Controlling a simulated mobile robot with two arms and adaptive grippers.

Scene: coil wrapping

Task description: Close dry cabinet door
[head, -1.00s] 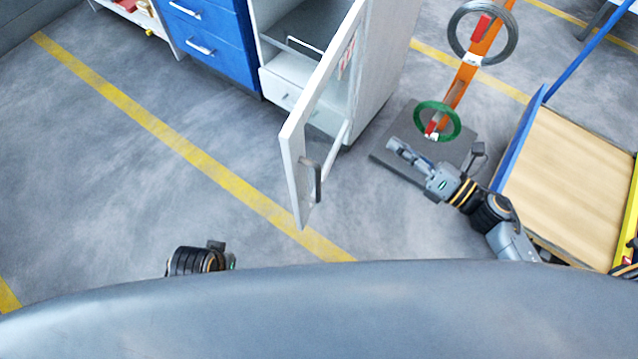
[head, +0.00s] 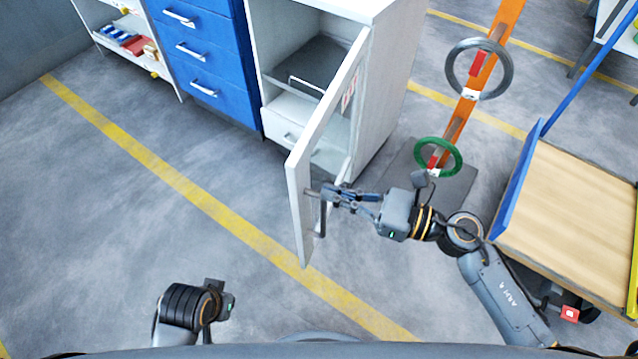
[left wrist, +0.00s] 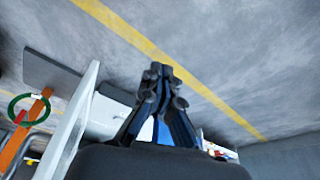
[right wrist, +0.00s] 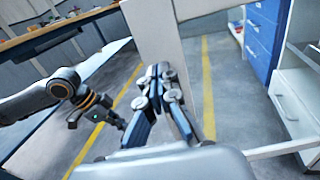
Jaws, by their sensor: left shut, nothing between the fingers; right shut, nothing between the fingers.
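The white dry cabinet (head: 385,95) stands with its door (head: 303,170) swung wide open toward me. The door has a window and a dark bar handle (head: 322,220) near its free edge. My right gripper (head: 318,193) is shut and empty, its tips overlapping the door by the upper end of the handle; I cannot tell whether they touch. In the right wrist view its closed fingertips (right wrist: 160,72) are in front of a white upright panel (right wrist: 155,35). My left gripper, low at the left in the head view, is shut and empty in the left wrist view (left wrist: 161,70).
A blue drawer unit (head: 205,60) stands left of the cabinet. An orange post (head: 500,30) with a grey coil (head: 452,70) and green coil (head: 420,155) stands right of it. A wood-topped table (head: 575,205) is at the right. The floor at left is clear.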

